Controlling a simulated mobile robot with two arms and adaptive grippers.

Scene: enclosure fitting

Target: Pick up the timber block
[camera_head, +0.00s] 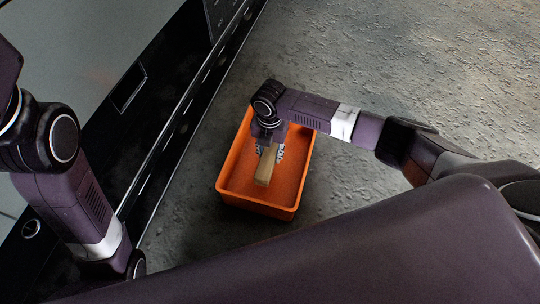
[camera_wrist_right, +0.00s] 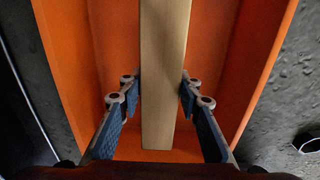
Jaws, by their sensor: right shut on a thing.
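The timber block (camera_head: 265,168) is a pale tan wooden bar. In the head view it is in my right gripper (camera_head: 269,153), over the orange bin. In the right wrist view the block (camera_wrist_right: 162,75) runs lengthwise between the two fingers of my right gripper (camera_wrist_right: 162,90), which is shut on it. The head view does not show clearly whether the block touches the bin floor. My left arm comes in at the left of the head view, but its gripper is out of view.
The orange bin (camera_head: 250,207) stands on the rough grey floor (camera_head: 400,60), its walls around the block. A black cabinet or enclosure edge (camera_head: 150,110) runs diagonally at the left of the bin. The floor at the upper right is clear.

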